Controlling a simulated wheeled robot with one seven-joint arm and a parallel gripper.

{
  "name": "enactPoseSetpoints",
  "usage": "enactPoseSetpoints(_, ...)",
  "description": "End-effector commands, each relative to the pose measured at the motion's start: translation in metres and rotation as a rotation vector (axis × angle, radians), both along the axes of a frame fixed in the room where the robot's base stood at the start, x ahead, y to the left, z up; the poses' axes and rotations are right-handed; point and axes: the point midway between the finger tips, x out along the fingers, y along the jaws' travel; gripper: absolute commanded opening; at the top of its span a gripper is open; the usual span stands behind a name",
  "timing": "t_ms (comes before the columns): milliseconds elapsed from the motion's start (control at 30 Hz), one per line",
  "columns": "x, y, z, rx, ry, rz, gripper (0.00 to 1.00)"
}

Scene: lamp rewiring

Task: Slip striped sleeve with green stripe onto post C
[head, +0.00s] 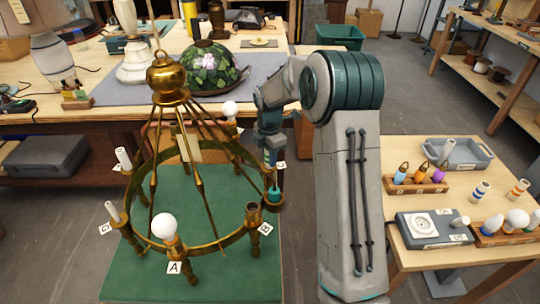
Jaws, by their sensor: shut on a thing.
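The brass chandelier frame (137,239) stands on a green mat, with lettered tags around its ring. Tag A is at the front and tag B (265,227) at the right front, beside an open brass cup. Behind B, on the right side, is a small tag (280,165) that is too small to read for sure. My gripper (273,186) points down at the ring's right edge by this tag, over a brass cup (274,206). It is shut; what it holds is mostly hidden. No green-striped sleeve shows elsewhere. I cannot tell whether the held thing touches the post.
A bulb (164,226) stands at A, and white sleeves stand on the left posts. On the right table are a blue-striped sleeve (480,190), an orange-striped sleeve (519,188), a grey tray (435,150), a tester box (425,230) and bulbs. My arm stands between.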

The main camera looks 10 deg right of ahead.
Motion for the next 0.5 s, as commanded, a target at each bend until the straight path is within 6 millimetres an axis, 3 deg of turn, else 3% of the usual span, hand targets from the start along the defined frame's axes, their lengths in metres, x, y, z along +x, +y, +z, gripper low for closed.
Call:
enactPoseSetpoints(67, -0.0001, 0.0, 0.0, 0.0, 0.0, 0.0, 0.03)
enactPoseSetpoints(100, -0.0001, 0.0, 0.0, 0.0, 0.0, 0.0, 0.35)
enactPoseSetpoints(167, -0.0001, 0.0, 0.0, 0.0, 0.0, 0.0, 0.49)
enactPoseSetpoints(500, 0.0004, 0.0, 0.0036, 0.0, -0.002, 0.0, 0.49)
